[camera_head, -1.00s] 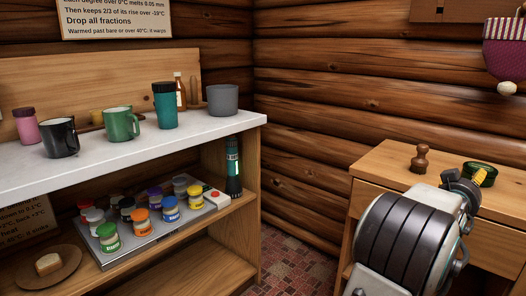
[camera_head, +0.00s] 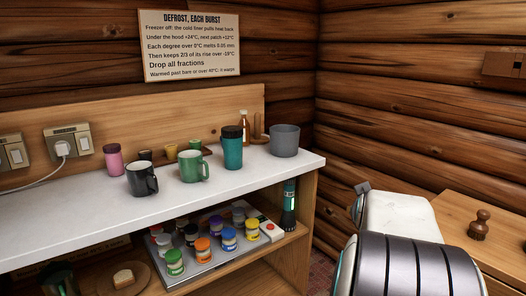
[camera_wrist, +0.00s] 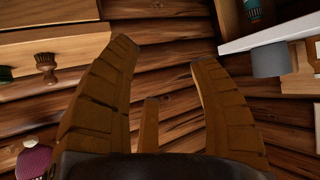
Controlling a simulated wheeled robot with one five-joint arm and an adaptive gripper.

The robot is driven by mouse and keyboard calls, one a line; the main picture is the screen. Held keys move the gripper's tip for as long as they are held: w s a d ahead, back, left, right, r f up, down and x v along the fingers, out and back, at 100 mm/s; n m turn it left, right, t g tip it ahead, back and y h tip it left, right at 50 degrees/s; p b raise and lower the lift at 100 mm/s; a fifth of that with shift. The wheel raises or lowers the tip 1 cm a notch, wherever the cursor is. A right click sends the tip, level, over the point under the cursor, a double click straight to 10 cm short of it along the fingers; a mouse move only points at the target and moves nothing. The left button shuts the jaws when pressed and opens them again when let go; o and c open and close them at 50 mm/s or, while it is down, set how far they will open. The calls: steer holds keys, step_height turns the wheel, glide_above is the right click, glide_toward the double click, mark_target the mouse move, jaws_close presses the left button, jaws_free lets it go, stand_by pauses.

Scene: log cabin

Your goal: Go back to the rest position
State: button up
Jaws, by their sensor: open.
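My gripper (camera_wrist: 165,55) is open and empty in the wrist view. In the head view my arm's grey and white links fill the lower right, in front of the wooden desk (camera_head: 462,212). The gripper's fingers cannot be made out in that view.
A white counter (camera_head: 90,212) holds mugs, tumblers, a bottle and a grey pot (camera_head: 285,141). The shelf below carries a tray (camera_head: 190,275) of several lidded jars and a dark green flashlight (camera_head: 289,205).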

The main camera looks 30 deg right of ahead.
steer(key=w+a+r+n+y+p, duration=0.1)
steer(key=a+r+n+y+p, duration=0.2)
steer(key=a, duration=0.8)
steer(key=w+a+r+n+y+p, duration=0.1)
steer(key=a+r+n+y+p, duration=0.15)
steer(key=a+p, duration=0.55)
steer(key=s+a+r+n+g+y+p, duration=0.1)
steer(key=s+a+p, duration=0.3)
steer(key=a, duration=0.5)
steer(key=s+a+r+n+g+y+p, duration=0.2)
steer(key=s+a+r+n+y+p, duration=0.1)
steer(key=s+a, duration=0.5)
steer(key=shift+a+r+n+p, duration=0.2)
steer(key=shift+a+n+p, duration=0.3)
steer(key=shift+a, duration=0.35)
